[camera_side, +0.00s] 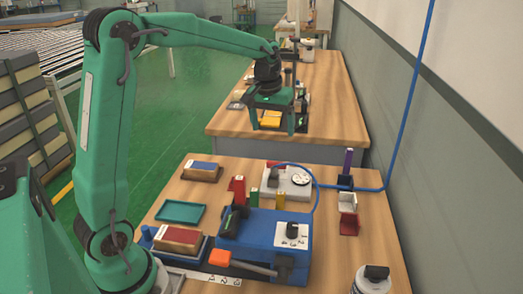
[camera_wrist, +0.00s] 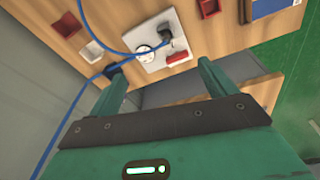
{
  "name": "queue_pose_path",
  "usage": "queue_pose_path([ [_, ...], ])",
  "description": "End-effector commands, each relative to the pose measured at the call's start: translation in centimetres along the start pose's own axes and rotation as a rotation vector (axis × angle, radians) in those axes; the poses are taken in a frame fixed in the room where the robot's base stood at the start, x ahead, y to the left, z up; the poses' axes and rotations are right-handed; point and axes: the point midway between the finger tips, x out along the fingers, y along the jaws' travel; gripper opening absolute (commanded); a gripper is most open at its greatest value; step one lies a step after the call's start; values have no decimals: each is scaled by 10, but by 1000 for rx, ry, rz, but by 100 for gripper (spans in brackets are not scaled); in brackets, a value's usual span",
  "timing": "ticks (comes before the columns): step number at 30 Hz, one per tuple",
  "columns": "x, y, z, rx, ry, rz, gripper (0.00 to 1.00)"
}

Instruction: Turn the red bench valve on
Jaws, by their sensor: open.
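A white plate (camera_side: 300,188) on the near bench carries a red part (camera_side: 277,164), which looks like the red valve, and a round white dial (camera_side: 301,179). In the wrist view the red part (camera_wrist: 178,58) lies at the plate's lower right edge, beside a dark fitting (camera_wrist: 167,33). I cannot tell its on or off position. My gripper (camera_side: 276,122) is open and empty, with its fingers pointing down, raised beyond the plate near the gap between the benches. In the wrist view my gripper (camera_wrist: 160,68) has its fingers spread, apart from the red part.
A blue hose (camera_side: 345,187) runs from the plate and up by the wall. A blue machine (camera_side: 265,235) with an orange-tipped lever (camera_side: 220,257) stands in front. Upright red blocks (camera_side: 237,188) stand left of the plate. A teal tray (camera_side: 180,213) lies empty.

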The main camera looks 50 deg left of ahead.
Motion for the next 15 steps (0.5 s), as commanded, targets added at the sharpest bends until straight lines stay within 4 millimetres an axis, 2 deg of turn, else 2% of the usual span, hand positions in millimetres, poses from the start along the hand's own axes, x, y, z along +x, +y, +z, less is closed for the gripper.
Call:
queue_pose_path([
  [6,38,-6,-34,-82,-50,-23,84],
  [15,92,-19,-72,-191,-111,-53,84],
])
